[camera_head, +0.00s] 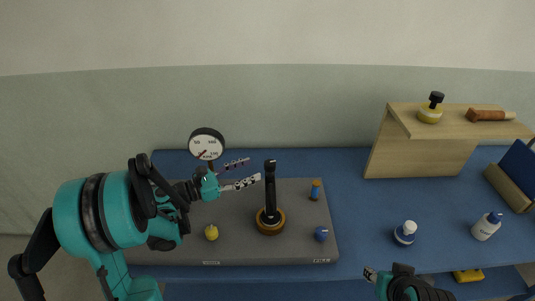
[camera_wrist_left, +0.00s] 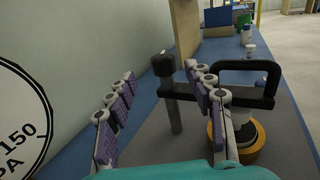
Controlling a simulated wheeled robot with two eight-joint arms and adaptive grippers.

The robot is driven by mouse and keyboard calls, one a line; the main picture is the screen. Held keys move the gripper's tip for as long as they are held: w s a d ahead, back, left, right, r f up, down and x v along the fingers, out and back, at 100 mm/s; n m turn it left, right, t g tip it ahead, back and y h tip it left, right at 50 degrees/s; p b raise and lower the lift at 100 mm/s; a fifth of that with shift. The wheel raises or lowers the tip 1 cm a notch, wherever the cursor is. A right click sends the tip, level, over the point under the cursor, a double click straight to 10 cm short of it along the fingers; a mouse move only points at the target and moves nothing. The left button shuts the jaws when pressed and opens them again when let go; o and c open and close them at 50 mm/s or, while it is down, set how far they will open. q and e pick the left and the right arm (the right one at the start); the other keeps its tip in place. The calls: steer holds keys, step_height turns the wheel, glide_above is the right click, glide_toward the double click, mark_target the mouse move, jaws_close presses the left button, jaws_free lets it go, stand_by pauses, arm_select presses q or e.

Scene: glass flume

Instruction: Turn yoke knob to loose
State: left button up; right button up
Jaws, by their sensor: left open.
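The black yoke (camera_head: 270,185) stands on a brass-coloured round base (camera_head: 270,227) on a grey plate. In the left wrist view it shows as a black crossbar with a looped handle (camera_wrist_left: 246,66). A dark post with a knob-like top (camera_wrist_left: 163,64) stands at the bar's left end; I cannot tell for sure that this is the yoke knob. My left gripper (camera_head: 243,174) is open and empty, left of the yoke and apart from it in the head view. Its fingers spread before the post in the wrist view. My right gripper (camera_head: 386,272) is partly visible at the bottom; its jaws are unclear.
A dial gauge (camera_head: 206,147) stands behind my left gripper. A yellow knob (camera_head: 211,232), a blue knob (camera_head: 321,233) and an orange-and-blue piece (camera_head: 315,189) are on the grey plate (camera_head: 300,248). Bottles (camera_head: 405,233) and a wooden shelf (camera_head: 420,160) stand at right on the blue table.

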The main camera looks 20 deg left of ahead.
mark_target(269, 162)
arm_select(q)
steer(key=b+x, duration=0.1)
steer(key=x, duration=0.6)
steer(key=shift+d+r+b, duration=0.1)
steer(key=shift+d+b, duration=0.25)
steer(key=shift+w, duration=0.1)
steer(key=c, duration=1.2)
